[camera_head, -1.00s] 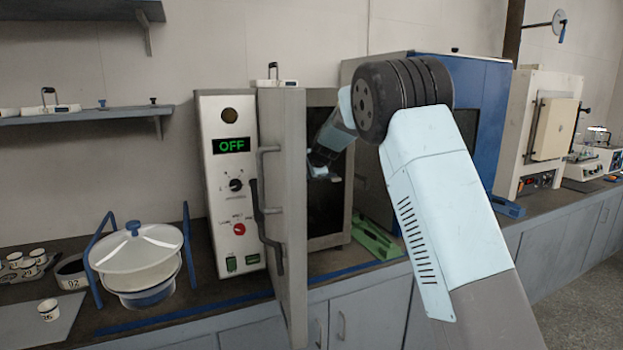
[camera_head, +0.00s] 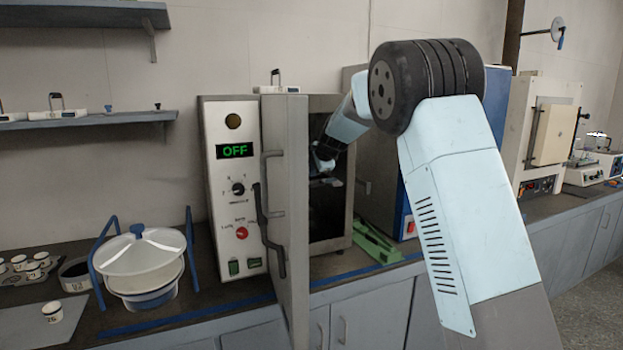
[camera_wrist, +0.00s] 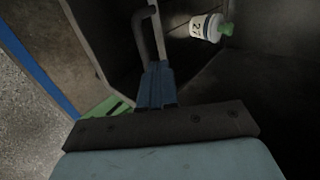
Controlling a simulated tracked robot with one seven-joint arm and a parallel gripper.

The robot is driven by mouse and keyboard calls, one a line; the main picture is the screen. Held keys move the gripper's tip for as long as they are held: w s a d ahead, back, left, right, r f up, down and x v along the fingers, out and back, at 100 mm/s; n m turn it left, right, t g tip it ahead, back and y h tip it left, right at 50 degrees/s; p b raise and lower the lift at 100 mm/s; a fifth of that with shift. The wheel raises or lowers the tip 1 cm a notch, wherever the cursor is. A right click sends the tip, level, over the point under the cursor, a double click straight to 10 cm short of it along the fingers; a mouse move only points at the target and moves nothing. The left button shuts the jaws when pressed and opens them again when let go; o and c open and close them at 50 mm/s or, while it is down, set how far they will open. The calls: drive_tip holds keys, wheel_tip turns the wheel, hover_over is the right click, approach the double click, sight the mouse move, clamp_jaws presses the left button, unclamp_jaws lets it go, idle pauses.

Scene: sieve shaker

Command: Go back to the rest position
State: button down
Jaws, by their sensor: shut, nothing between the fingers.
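My gripper (camera_head: 322,168) is at the open mouth of the grey cabinet (camera_head: 352,102), beside its open door. In the wrist view my gripper's blue fingers (camera_wrist: 157,75) are together with nothing between them. A white bottle (camera_wrist: 206,27) with a green cap and a numbered label is inside the dark chamber, apart from the fingers. It cannot be made out in the head view. The cabinet door (camera_head: 287,215) is swung open toward the front. Part of the chamber is hidden behind the door and my arm.
The control panel (camera_head: 237,190) reads OFF. A white lidded pot (camera_head: 140,263) in a blue frame, small numbered cups (camera_head: 52,311) and a green holder (camera_head: 375,245) stand on the bench. A blue cabinet and a beige furnace (camera_head: 548,130) are right. The wall shelf (camera_head: 90,119) is upper left.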

drive_tip(key=s+d+r+n, duration=0.2)
drive_tip(key=s+d+r, duration=0.15)
drive_tip(key=s, duration=0.55)
drive_tip(key=s+d+r+n+g, duration=0.1)
drive_tip(key=s+d+r+n, duration=0.1)
drive_tip(key=s+d, duration=0.45)
drive_tip(key=s+d+r+n, duration=0.2)
drive_tip(key=s+d+r, duration=0.1)
drive_tip(key=s, duration=0.7)
drive_tip(key=s+d+f+n+h, duration=0.1)
drive_tip(key=s+d+f+n, duration=0.1)
drive_tip(key=s, duration=0.8)
drive_tip(key=s+d+f+n+g+h, duration=0.1)
drive_tip(key=s+d+f+n, duration=0.2)
drive_tip(key=s, duration=0.8)
drive_tip(key=s+d+f+n+g+h, duration=0.1)
drive_tip(key=s+d+f+n, duration=0.1)
drive_tip(key=s, duration=0.9)
drive_tip(key=shift+s+d+f+n+h, duration=0.2)
drive_tip(key=shift+f+n+h, duration=0.15)
drive_tip(key=shift+f, duration=0.25)
